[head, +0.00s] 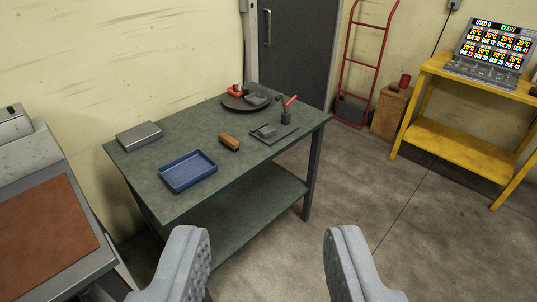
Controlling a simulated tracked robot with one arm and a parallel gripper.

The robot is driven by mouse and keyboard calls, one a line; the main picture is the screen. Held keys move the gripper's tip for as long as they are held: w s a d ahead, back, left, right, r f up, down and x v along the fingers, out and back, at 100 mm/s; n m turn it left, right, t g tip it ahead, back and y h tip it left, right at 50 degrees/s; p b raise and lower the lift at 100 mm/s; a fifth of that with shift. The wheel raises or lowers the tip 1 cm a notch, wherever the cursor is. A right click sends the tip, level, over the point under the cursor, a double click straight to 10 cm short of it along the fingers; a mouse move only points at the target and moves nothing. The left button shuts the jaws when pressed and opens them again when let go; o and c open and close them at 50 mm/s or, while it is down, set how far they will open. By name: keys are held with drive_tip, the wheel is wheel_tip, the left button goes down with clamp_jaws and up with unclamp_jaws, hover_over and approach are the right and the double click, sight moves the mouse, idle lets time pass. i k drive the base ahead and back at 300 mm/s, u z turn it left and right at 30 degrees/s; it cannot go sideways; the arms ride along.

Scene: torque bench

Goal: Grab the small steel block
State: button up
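My gripper (268,238) is open and empty, its two grey fingers wide apart at the bottom of the view, in front of the green workbench (215,125). A small grey metal block (267,131) sits on a thin dark plate (285,134) on the right part of the bench top. Another grey block (257,98) lies on a dark round disc (237,104) at the back. I cannot tell for sure which is the small steel block. My gripper is apart from both.
The bench also holds a blue tray (188,183), a brown wooden block or brush (229,142), a flat grey box (140,134) and a red-handled tool (289,101). A yellow table (465,140) stands right. The floor (375,200) between is clear.

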sight(267, 132)
drive_tip(key=z, duration=0.45)
drive_tip(key=i, duration=2)
drive_tip(key=u, duration=0.75)
